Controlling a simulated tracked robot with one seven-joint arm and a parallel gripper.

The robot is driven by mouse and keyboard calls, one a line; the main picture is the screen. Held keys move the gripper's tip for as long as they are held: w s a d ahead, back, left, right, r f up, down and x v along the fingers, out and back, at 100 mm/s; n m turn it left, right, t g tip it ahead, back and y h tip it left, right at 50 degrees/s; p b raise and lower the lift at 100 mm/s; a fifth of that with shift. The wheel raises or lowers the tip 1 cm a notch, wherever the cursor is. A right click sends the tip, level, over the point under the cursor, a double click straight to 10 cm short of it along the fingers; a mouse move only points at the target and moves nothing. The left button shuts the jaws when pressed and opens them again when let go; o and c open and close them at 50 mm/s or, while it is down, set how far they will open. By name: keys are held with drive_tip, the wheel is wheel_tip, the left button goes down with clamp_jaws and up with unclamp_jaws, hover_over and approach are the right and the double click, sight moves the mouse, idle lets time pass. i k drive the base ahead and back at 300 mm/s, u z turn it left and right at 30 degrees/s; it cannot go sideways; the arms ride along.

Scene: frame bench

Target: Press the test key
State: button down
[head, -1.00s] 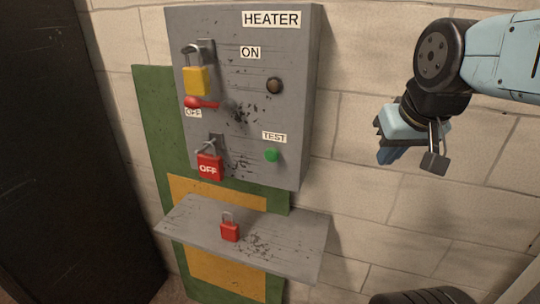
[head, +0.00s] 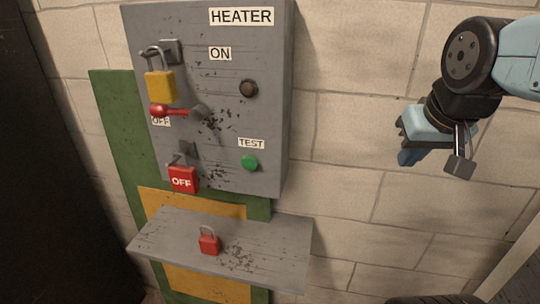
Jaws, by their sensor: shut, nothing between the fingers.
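The green test key (head: 249,163) is a round button low on the right of the grey heater box (head: 268,120), under a white TEST label (head: 251,143). My gripper (head: 408,155) is shut and empty. It hangs in front of the block wall, to the right of the box and well apart from the key. Nothing hides the key.
A red handle (head: 170,112) points left by the OFF label. A small red padlock (head: 209,244) stands on the shelf (head: 275,255) below. The wall between gripper and box is clear.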

sight(250, 162)
drive_tip(key=u, duration=1.15)
drive_tip(key=i, duration=0.1)
drive_tip(key=z, duration=2.7)
drive_tip(key=k, duration=2.35)
drive_tip(key=u, duration=0.7)
drive_tip(key=i, duration=0.5)
drive_tip(key=z, duration=0.05)
